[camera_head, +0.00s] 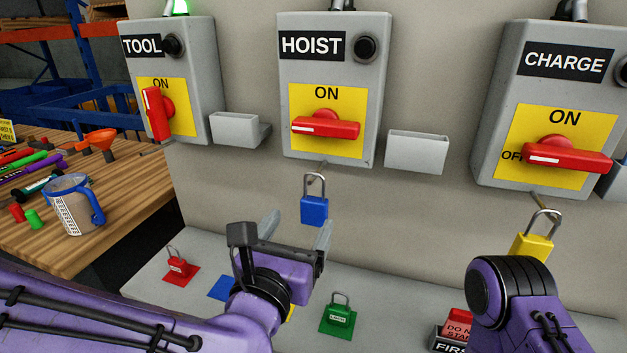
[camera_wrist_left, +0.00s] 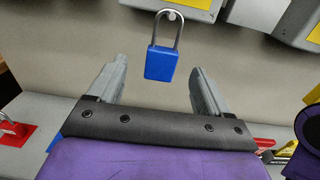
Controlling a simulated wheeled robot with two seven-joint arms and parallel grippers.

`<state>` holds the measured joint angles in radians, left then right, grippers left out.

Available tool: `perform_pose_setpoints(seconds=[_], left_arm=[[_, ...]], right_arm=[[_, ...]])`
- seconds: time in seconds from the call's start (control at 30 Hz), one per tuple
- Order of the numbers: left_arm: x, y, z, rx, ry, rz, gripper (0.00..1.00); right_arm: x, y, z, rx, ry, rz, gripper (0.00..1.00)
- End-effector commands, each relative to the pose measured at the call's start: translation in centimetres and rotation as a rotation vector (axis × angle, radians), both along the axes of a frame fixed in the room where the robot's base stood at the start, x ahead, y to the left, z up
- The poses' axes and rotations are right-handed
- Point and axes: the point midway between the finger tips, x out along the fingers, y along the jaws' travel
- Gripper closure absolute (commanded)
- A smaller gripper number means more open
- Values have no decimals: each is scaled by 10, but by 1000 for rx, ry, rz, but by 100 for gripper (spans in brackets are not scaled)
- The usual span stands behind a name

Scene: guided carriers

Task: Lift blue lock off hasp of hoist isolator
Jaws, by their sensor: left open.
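The blue lock (camera_head: 314,209) hangs by its silver shackle from the hasp (camera_head: 322,165) under the grey hoist isolator (camera_head: 330,80), whose red handle (camera_head: 326,126) lies horizontal. My left gripper (camera_head: 299,227) is open and empty, just below and in front of the lock. In the left wrist view the blue lock (camera_wrist_left: 161,62) hangs between and beyond the tips of the left gripper (camera_wrist_left: 161,75); the fingers do not appear to touch it. My right arm shows at the lower right, but its fingers are out of view.
A yellow lock (camera_head: 531,247) hangs under the charge isolator (camera_head: 555,105). On the ledge, a red lock (camera_head: 177,263) and a green lock (camera_head: 339,315) stand on coloured squares; a blue square (camera_head: 222,288) shows bare. Empty grey holders (camera_head: 417,152) flank the hoist box. A cluttered wooden bench (camera_head: 130,215) is at left.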

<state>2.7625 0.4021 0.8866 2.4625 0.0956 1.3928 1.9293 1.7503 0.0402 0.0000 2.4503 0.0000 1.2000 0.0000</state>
Motion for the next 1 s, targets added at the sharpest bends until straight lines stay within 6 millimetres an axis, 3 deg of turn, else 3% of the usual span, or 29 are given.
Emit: perform_pose_setpoints(seconds=[0.03,0.17,0.5,0.7,0.9,0.93,1.0], left_arm=[[2,-2,11,6,3,-3,21],[5,-5,11,2,5,-19,21],[68,-26,1,-2,0,-24,21],[81,-31,-1,-3,-1,-25,21],[81,-31,-1,-3,-1,-24,21],[81,-31,-1,-3,-1,-24,25],[81,-31,-1,-3,-1,-24,47]], right_arm=[[0,0,24,0,0,0,57],[0,0,53,0,0,0,57],[0,0,65,0,0,0,57],[0,0,68,0,0,0,57],[0,0,67,0,0,0,57],[0,0,67,0,0,0,57],[0,0,67,0,0,0,57]])
